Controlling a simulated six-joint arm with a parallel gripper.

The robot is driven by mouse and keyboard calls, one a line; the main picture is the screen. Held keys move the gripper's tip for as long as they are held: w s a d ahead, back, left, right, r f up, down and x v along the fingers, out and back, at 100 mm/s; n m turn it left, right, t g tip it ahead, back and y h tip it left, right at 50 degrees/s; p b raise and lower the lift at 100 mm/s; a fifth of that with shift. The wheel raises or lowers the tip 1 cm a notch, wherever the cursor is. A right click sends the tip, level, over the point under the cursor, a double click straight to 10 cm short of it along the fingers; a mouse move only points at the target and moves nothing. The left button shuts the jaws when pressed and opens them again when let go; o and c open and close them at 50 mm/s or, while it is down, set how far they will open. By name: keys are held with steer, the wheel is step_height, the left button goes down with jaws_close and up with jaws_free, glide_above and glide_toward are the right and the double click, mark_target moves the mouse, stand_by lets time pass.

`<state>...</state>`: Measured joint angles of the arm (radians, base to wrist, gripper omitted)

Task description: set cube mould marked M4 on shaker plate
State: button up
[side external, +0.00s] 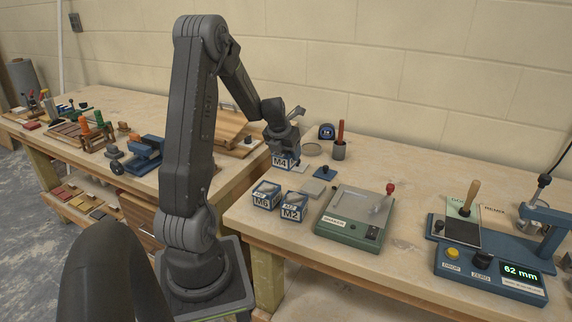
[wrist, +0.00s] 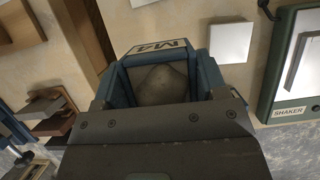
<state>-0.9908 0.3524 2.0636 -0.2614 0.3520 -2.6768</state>
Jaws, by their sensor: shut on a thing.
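The cube mould marked M4 (side external: 284,163) is a blue open box with a white label, held under my gripper (side external: 284,146) in the side view. In the wrist view the M4 mould (wrist: 158,82) shows grey material inside, and my gripper (wrist: 160,118) is shut on it. The green shaker (side external: 352,218) with a pale top plate stands to the right and nearer the camera. The shaker (wrist: 293,70) also shows at the right edge of the wrist view. The mould is apart from the shaker. Whether its base touches the bench is hard to tell.
Cube moulds M6 (side external: 266,194) and M2 (side external: 292,206) stand left of the shaker. A grey pot (side external: 339,150) holds a red-handled tool. A blue device reading 62 mm (side external: 490,262) stands at right.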

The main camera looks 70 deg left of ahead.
steer(key=shift+r, duration=1.5)
steer(key=w+d+m+h, duration=0.7)
steer(key=w+d+m, duration=0.55)
steer(key=m, duration=0.65)
steer(key=w+d+r+m+g+y, duration=0.15)
steer(key=d+m+g, duration=0.25)
steer(key=d+m, duration=0.7)
steer(key=d+r+m+g+y, duration=0.15)
steer(key=d+m+g, duration=0.25)
steer(key=d+m, duration=0.65)
steer(key=s+a+r+m+t+y, duration=0.15)
steer(key=s+a+m+t, duration=0.25)
steer(key=a+m, duration=0.9)
steer(key=s+a+m+t+y, duration=0.4)
steer(key=a+m, duration=0.4)
steer(key=m, duration=1)
steer(key=shift+h, duration=0.75)
steer(key=w+d+f, duration=0.3)
steer(key=w, duration=0.1)
steer(key=w+d+f, duration=0.3)
steer(key=d, duration=0.1)
steer(key=shift+w+d+f, duration=0.2)
steer(key=shift+w+f, duration=0.2)
steer(key=shift+f, duration=1.95)
